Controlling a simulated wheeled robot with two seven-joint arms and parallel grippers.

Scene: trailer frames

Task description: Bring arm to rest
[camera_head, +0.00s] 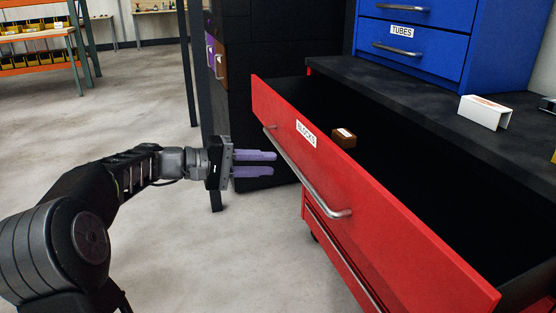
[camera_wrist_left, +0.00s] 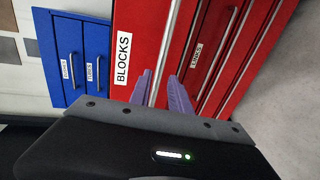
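My left arm (camera_head: 90,205) reaches in from the left in the head view. Its gripper (camera_head: 275,163) has two purple fingers held apart with nothing between them. The fingertips point right, close to the handle (camera_head: 310,183) of the open red drawer (camera_head: 380,195) labelled BLOCKS; I cannot tell whether they touch it. In the left wrist view the two purple fingers (camera_wrist_left: 160,90) are also apart, in front of the red cabinet. My right gripper does not show in either view.
A small brown block (camera_head: 343,138) lies inside the pulled-out drawer. A blue cabinet (camera_head: 415,35) stands on the black top (camera_head: 420,95), with a white part (camera_head: 484,112) to its right. Grey floor (camera_head: 160,255) is open around my arm. Shelves (camera_head: 38,60) stand far left.

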